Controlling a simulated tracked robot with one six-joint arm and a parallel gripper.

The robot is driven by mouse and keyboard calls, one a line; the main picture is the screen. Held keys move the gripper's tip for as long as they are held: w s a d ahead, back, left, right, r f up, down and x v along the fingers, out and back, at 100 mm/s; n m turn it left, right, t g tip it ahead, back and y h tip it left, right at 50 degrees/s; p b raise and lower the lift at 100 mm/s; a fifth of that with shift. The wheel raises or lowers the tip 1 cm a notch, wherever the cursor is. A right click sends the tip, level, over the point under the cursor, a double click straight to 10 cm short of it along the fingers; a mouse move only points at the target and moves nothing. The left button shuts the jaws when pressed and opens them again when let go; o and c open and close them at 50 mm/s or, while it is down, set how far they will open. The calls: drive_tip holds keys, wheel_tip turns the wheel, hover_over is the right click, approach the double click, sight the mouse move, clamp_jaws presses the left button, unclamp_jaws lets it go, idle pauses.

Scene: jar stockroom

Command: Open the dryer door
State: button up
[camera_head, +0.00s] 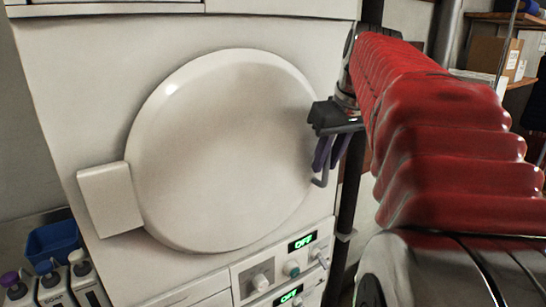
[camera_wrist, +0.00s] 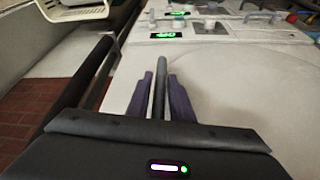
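The dryer door (camera_head: 220,150) is a large round white panel on the white dryer front, and it looks shut. A pale block (camera_head: 110,199) sits at its left edge. My gripper (camera_head: 328,155) is at the door's right edge, pointing down, with purple fingers. In the wrist view, the two fingers (camera_wrist: 160,85) lie either side of a thin grey bar (camera_wrist: 160,75), which looks like the door handle. The gaps between bar and fingers are very narrow, and I cannot tell whether the fingers press on it. The door's face also shows in the wrist view (camera_wrist: 240,90).
A control panel (camera_head: 275,270) with knobs and green "OFF" displays is below the door. A dark vertical post (camera_head: 346,200) stands just right of the dryer. Bottles (camera_head: 52,286) and a blue bin (camera_head: 52,241) are at lower left. Shelves with boxes (camera_head: 490,54) are at upper right.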

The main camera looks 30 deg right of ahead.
clamp_jaws()
idle(0.3)
drive_tip(key=shift+s, duration=0.15)
